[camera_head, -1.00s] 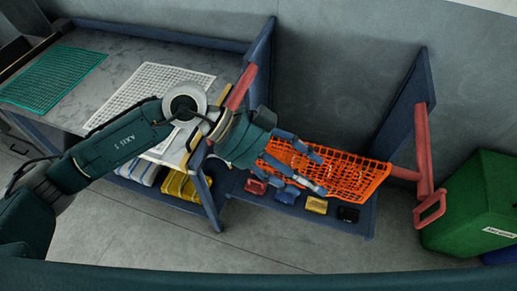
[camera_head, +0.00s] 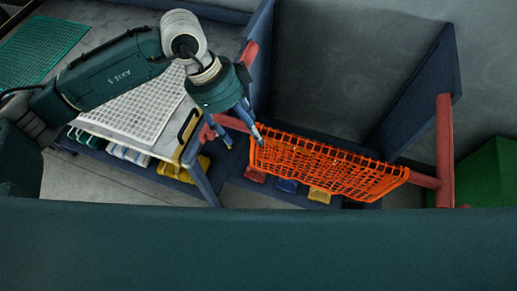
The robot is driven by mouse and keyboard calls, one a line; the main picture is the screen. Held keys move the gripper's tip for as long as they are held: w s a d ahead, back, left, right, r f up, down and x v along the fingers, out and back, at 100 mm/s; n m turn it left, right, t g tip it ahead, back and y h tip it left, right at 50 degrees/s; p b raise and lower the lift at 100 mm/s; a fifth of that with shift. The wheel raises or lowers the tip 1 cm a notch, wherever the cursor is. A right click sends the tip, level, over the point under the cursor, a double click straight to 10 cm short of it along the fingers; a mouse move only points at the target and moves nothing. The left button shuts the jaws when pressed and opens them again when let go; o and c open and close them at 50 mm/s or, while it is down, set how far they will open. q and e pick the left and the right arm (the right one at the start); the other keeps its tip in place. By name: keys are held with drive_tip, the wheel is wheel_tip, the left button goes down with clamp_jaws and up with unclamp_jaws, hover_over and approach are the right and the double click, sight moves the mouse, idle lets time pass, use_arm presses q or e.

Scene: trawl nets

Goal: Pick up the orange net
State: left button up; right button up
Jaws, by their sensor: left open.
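The orange net (camera_head: 325,166) hangs in a sagging sheet across the blue frame, between the red bar at its left end and the red bar at its right. My left gripper (camera_head: 244,142) is open at the net's left end, with its fingers pointing down. One finger lies at the net's left edge and the other is left of it, near the red bar. I cannot tell whether a finger touches the net. My right gripper is not in view.
A white net (camera_head: 150,100) and a green net (camera_head: 45,52) lie on the table to the left. Yellow, blue and red items sit on a low shelf below the orange net. A green bin (camera_head: 485,175) stands at the right. A blue upright panel (camera_head: 425,85) rises behind the net's right end.

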use_arm(q)
drive_tip(key=b+x, duration=0.6)
drive_tip(key=x, duration=0.4)
drive_tip(key=shift+w+f, duration=0.2)
drive_tip(key=shift+f, duration=0.05)
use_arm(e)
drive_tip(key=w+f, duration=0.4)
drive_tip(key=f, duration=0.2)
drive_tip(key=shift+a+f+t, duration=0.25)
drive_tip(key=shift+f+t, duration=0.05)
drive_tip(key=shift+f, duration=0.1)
